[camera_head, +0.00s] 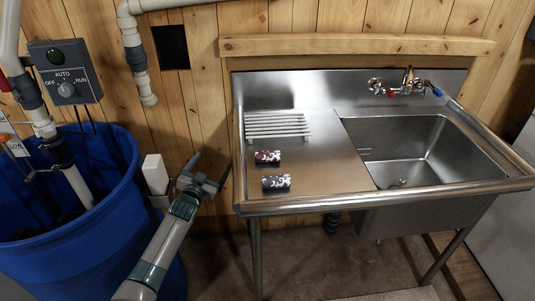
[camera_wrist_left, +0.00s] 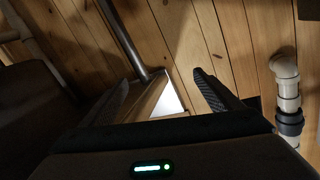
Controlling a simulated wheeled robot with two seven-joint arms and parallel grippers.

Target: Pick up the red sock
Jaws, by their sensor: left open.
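A dark red and white rolled bundle, which looks like the red sock (camera_head: 268,157), lies on the flat steel drainboard at the left of the sink. A dark grey and white rolled bundle (camera_head: 277,183) lies just in front of it, nearer the front edge. My left gripper (camera_head: 211,167) is open and empty, left of the sink unit and apart from both bundles. In the left wrist view its fingers (camera_wrist_left: 163,88) are spread, with plank wall and a bright white patch between them. Neither bundle shows there. My right gripper is not in view.
The steel sink unit (camera_head: 350,202) has a raised front rim and a basin (camera_head: 405,150) at right. A blue bin (camera_head: 120,215) with pipes and a control box (camera_head: 65,72) stand at left. The drainboard's right part is clear.

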